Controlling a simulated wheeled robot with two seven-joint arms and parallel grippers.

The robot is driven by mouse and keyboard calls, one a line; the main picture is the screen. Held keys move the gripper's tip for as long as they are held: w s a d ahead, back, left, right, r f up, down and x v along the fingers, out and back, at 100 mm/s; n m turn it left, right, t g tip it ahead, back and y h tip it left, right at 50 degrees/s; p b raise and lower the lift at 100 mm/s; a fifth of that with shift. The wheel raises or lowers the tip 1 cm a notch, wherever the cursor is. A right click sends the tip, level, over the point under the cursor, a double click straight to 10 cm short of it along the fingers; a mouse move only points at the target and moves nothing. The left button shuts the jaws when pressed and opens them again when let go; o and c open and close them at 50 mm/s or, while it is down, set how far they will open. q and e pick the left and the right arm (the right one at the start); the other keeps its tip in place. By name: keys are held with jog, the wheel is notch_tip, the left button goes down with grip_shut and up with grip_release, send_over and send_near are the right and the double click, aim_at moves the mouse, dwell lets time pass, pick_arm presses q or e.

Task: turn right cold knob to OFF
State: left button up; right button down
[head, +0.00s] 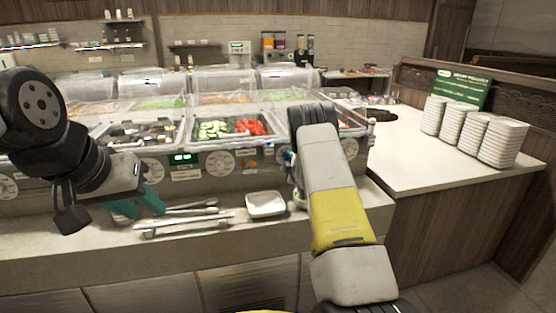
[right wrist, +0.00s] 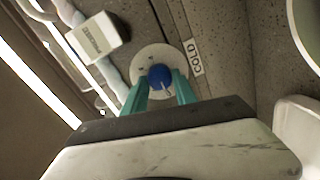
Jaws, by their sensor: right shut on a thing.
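The right cold knob (right wrist: 161,76) is a blue round knob on a pale round dial plate, beside a white label reading COLD (right wrist: 193,57) in the right wrist view. My right gripper (right wrist: 160,81) is shut on the knob, with one teal finger on each side. A pale pointer mark shows on the knob, but the dial lettering is too small to read. In the head view my right arm hides the knob and most of that gripper. My left gripper (head: 138,206) is open and empty above the counter at the left, its teal fingers apart.
Metal tongs (head: 180,224) and a small white dish (head: 266,204) lie on the front counter (head: 75,250). Food wells with vegetables (head: 228,128) stand behind the control panel. White plate stacks (head: 500,142) stand on the right counter, which has free room in front of them.

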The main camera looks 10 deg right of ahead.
dwell(0.3)
jog(key=shift+f, duration=0.1)
jog(key=c, duration=1)
grip_release()
jog(key=shift+s, duration=0.1)
jog(key=s, duration=0.7)
jog(key=shift+s+r, duration=0.3)
jog(key=shift+s, duration=0.05)
jog(key=shift+d, duration=0.1)
